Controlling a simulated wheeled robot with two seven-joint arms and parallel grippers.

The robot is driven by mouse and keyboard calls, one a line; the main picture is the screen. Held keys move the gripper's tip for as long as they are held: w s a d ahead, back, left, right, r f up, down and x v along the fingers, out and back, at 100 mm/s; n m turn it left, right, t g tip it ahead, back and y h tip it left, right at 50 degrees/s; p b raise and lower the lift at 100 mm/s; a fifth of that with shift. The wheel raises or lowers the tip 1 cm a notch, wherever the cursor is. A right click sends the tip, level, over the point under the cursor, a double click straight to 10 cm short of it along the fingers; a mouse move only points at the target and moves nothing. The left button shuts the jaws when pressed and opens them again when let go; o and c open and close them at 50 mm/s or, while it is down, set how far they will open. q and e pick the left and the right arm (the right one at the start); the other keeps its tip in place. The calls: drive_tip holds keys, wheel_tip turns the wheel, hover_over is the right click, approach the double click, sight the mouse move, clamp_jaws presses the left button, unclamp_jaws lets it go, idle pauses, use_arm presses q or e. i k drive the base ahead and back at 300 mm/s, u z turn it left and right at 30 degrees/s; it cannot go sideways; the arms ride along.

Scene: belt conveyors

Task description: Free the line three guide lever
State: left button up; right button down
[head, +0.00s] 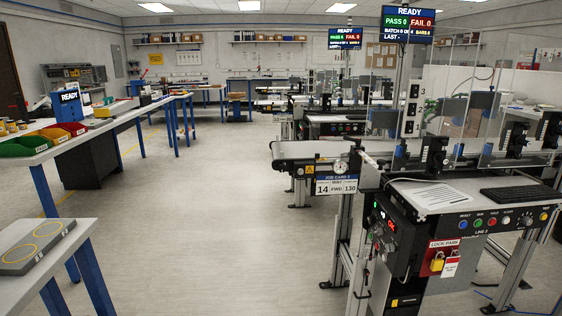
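Neither of my grippers shows in the head view. A conveyor station with a control panel (490,224) stands at the right; its label seems to read LINE 2. A box on the post above carries a "3" (421,104). The conveyor belt (310,149) runs left from this station. A round gauge (341,166) sits at its near side, and a small pale handle-like part (371,160) is beside it; I cannot tell whether this is the guide lever. A red LOCK PARK board (437,262) on the station front holds a yellow padlock (438,261) and a tag.
A job card sign (336,185) hangs below the belt. A keyboard (521,194) and paper sheet (436,196) lie on the station top. A bench with coloured bins (63,130) and a table with a grey plate (36,247) stand left. The floor (215,220) between is clear.

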sight(357, 142)
drive_tip(key=u, duration=0.75)
drive_tip(key=i, duration=1.35)
drive_tip(key=u, duration=0.1)
